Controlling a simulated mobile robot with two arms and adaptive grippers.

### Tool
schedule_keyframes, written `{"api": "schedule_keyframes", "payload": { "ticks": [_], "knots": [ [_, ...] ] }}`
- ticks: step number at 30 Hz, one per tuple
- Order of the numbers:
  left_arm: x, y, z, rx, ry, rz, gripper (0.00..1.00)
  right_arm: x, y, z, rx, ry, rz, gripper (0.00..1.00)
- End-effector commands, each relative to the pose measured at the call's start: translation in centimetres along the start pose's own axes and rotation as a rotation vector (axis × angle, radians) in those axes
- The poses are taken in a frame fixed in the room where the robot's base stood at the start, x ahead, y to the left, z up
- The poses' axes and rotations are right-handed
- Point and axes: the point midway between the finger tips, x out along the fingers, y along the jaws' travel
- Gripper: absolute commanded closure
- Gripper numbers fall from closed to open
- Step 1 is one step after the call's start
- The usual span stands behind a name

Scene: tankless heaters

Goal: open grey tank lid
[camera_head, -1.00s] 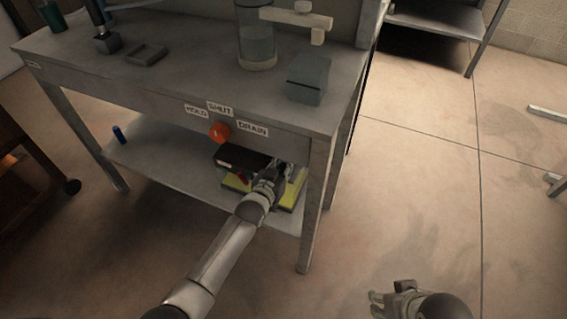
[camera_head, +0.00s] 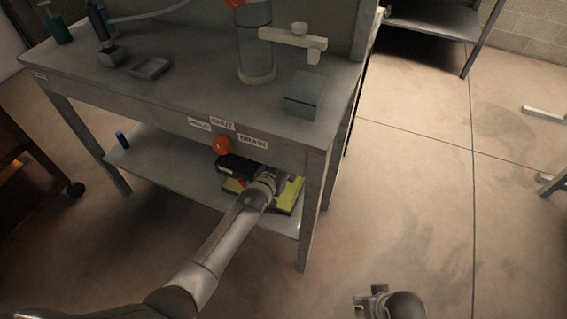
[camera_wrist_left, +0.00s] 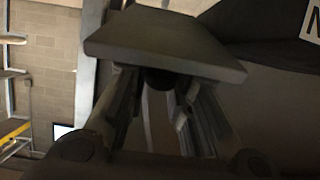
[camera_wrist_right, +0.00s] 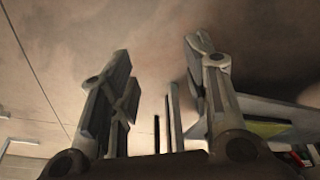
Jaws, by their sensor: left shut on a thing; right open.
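A small grey lidded box (camera_head: 305,93), which may be the grey tank, stands near the right end of the grey workbench; its lid looks closed. My left gripper (camera_head: 277,179) is under the bench top at the lower shelf, beside a black box (camera_head: 240,167) and a yellow-green item (camera_head: 288,197), partly hidden by my arm. In the left wrist view my left gripper (camera_wrist_left: 162,88) is shut on a flat dark grey plate (camera_wrist_left: 165,45); I cannot tell what it belongs to. My right gripper (camera_head: 372,301) is open and empty over the floor; its spread fingers show in the right wrist view (camera_wrist_right: 158,75).
A bench leg (camera_head: 312,215) stands close right of my left gripper. The floor at right is mostly clear.

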Motion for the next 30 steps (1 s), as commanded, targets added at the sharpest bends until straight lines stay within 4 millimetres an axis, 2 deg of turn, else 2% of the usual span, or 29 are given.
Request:
{"api": "schedule_keyframes", "payload": {
  "ticks": [6, 15, 30],
  "knots": [
    [0.1, 0.0, -1.0, 0.0, -0.041, 0.0, 1.0, 3.0, -0.2, 1.4, -0.003, -0.021, -0.003, 0.56],
    [0.4, 0.0, -1.8, 0.0, -0.095, -0.001, 1.0, 6.3, -0.3, 3.5, -0.007, -0.041, -0.006, 0.56],
    [1.0, 0.0, -3.3, 0.0, -0.084, 0.0, 1.0, 8.7, -0.5, 5.4, -0.01, -0.054, -0.007, 0.56]
  ]
}}
